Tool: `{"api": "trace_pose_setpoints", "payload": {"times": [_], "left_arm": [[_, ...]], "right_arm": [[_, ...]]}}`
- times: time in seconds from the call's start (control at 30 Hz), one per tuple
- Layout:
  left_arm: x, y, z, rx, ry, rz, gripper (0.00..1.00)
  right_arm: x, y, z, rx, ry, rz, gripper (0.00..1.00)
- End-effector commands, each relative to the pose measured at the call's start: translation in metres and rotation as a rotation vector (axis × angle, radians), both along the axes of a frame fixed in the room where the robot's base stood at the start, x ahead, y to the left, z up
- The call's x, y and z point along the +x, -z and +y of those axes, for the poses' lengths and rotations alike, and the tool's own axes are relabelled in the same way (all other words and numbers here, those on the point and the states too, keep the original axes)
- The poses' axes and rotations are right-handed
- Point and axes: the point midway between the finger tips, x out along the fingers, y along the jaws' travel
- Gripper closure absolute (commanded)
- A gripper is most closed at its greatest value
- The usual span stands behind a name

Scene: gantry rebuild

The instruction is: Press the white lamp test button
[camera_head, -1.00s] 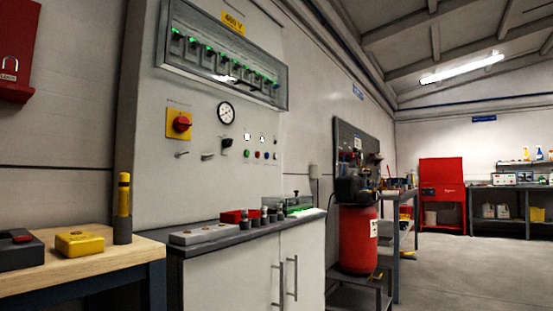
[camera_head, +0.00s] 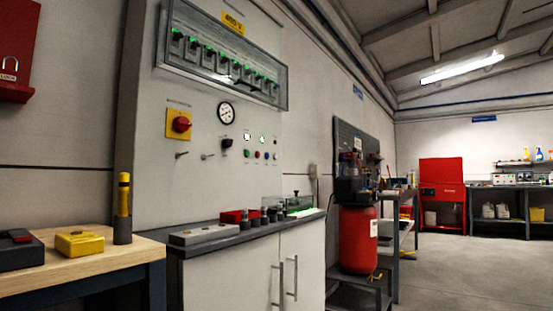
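The grey control panel (camera_head: 210,75) stands upright on the left, above a cabinet. A row of small round buttons sits on its lower right: a green one (camera_head: 247,154), a red one (camera_head: 257,155), a blue one (camera_head: 266,155) and a pale one (camera_head: 275,155) at the right end. The pale one looks like the white lamp test button, but its label is too small to read. Two small white squares (camera_head: 247,136) are above the row. Neither of my grippers is in view, and nothing touches the buttons.
A dark counter (camera_head: 190,248) juts out below. A wooden bench (camera_head: 100,262) is at left, a red compressor (camera_head: 358,238) at right. Floor (camera_head: 450,275) is clear at right.

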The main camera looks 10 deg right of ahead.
Motion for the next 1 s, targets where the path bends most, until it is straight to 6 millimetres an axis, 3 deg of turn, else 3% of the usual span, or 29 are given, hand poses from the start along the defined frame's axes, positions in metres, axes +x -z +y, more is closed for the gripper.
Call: {"api": "trace_pose_setpoints", "payload": {"times": [0.83, 1.0], "left_arm": [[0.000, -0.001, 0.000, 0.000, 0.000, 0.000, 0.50], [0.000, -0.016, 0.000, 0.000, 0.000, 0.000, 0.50]], "right_arm": [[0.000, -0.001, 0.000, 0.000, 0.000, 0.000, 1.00], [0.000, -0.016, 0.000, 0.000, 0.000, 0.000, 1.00]]}}
